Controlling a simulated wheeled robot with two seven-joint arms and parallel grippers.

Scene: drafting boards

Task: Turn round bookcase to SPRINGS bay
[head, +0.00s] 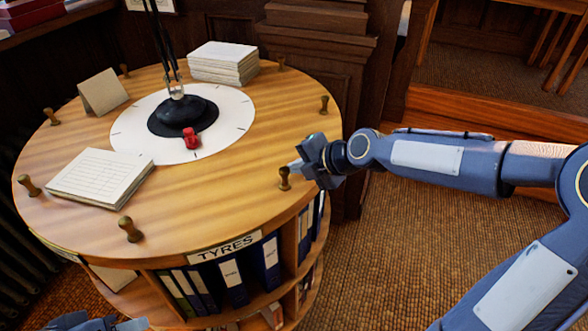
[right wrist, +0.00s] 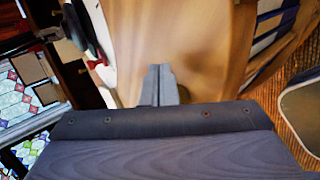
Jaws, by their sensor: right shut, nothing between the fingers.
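The round bookcase (head: 215,200) has a wooden top with several turned knobs around its rim. A TYRES label (head: 223,248) faces me above a bay of blue binders (head: 232,282); no SPRINGS label shows. My right gripper (head: 295,165) is shut and empty, its fingertips just beside and behind a knob (head: 284,178) on the right rim; I cannot tell whether they touch. In the right wrist view the shut fingers (right wrist: 158,84) point over the wooden top (right wrist: 190,40). Only a piece of my left gripper (head: 100,324) shows at the bottom left, its fingertips hidden.
On the top are a white disc (head: 232,125) with a black lamp base (head: 183,115), a red object (head: 190,138), a card pad (head: 100,178), a paper stack (head: 223,62) and a folded card (head: 103,92). A wooden pillar (head: 320,60) stands behind. Carpet (head: 385,270) at right is clear.

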